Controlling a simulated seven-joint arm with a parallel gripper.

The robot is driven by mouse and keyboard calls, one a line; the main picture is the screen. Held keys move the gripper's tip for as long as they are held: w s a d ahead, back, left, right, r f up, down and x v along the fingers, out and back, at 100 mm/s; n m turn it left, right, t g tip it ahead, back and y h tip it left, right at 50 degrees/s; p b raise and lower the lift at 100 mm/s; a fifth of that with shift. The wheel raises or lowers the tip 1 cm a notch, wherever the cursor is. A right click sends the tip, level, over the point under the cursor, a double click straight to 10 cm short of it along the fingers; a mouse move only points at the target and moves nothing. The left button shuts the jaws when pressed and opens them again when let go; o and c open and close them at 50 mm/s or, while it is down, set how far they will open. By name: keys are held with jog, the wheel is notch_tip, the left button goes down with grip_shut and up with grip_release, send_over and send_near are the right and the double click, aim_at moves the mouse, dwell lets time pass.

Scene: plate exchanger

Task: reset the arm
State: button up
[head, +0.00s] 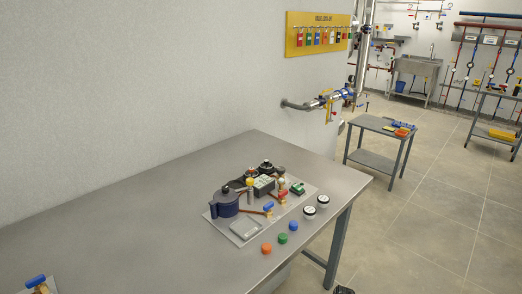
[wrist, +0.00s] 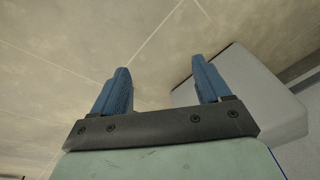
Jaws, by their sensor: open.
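My gripper (wrist: 162,85) shows in the wrist view with its two blue fingers spread wide apart and nothing between them. Beyond the fingers are tan floor tiles (wrist: 150,40). A pale grey flat surface (wrist: 225,115) lies behind the right finger; I cannot tell what it belongs to. In the head view the gripper cannot be made out, though a small dark shape shows at the bottom edge.
A steel table (head: 130,215) carries a grey board (head: 246,231) with a dark blue pot-like body (head: 225,203), valves and gauges. Orange (head: 266,249), green (head: 282,239) and blue (head: 293,226) caps lie by its front edge. A small cart (head: 375,124) stands beyond on open floor.

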jog(key=s+a+g, duration=0.2)
jog(key=s+a, duration=0.1)
jog(key=s, duration=0.8)
jog(key=s+a+f+m+g, duration=0.1)
jog(key=s+a+g, duration=0.2)
jog(key=s, duration=0.9)
jog(key=s+a+g+h, duration=0.1)
jog(key=s+a+g, duration=0.2)
jog(key=s, duration=0.9)
jog(key=shift+s+a+f, duration=0.15)
jog(key=shift+s+a, duration=0.05)
jog(key=shift+a, duration=0.3)
jog(key=shift+c, duration=0.4)
